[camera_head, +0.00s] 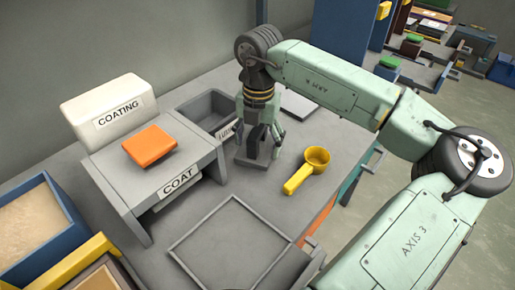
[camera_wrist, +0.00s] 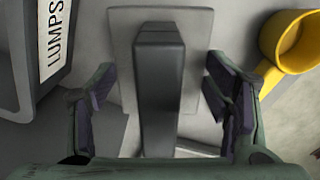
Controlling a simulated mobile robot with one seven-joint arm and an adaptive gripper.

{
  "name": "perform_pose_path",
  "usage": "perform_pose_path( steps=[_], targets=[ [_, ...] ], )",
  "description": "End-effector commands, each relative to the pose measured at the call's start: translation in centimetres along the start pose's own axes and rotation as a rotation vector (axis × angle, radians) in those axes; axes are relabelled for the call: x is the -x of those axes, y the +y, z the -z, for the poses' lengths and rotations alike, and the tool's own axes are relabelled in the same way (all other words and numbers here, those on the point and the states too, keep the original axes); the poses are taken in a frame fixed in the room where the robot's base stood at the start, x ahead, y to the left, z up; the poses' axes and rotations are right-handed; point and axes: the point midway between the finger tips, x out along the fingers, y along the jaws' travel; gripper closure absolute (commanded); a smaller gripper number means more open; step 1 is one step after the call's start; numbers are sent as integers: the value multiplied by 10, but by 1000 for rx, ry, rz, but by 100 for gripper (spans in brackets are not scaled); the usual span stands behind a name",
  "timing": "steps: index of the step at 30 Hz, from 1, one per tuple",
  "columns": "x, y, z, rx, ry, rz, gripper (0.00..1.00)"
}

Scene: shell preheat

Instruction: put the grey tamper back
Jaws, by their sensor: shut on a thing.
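The grey tamper (camera_head: 249,160) stands upright beside the grey bin labelled LUMPS, its flat square base at or just above the tabletop; I cannot tell whether it touches. In the wrist view the tamper (camera_wrist: 160,70) shows a dark upright handle over a lighter square plate. My gripper (camera_head: 263,141) points down over it and is shut on the tamper, with a finger on each side of the handle in the wrist view (camera_wrist: 160,92). The exact contact is hard to see.
A yellow scoop (camera_head: 309,170) lies close to the right of the tamper. The LUMPS bin (camera_head: 205,112) is behind left. The COAT stand (camera_head: 165,170) bears an orange block (camera_head: 149,145). A grey square tray (camera_head: 205,222) is at the front. A flat pale plate (camera_head: 298,105) lies behind.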

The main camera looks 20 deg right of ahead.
Motion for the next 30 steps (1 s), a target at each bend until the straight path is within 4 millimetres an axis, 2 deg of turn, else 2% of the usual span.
perform_pose_path(
  steps=[1, 5, 17, 18, 27, 30],
  targets=[
    [-14, -1, 2, 2, 4, 0, 55],
    [-31, -1, 2, 2, 3, 0, 55],
    [-36, -1, 2, 1, 1, 0, 55],
    [-36, -1, 2, 1, 2, 1, 29],
    [-35, -1, 2, 1, 2, 0, 9],
    [-35, -1, 2, 1, 2, 0, 9]
  ],
)
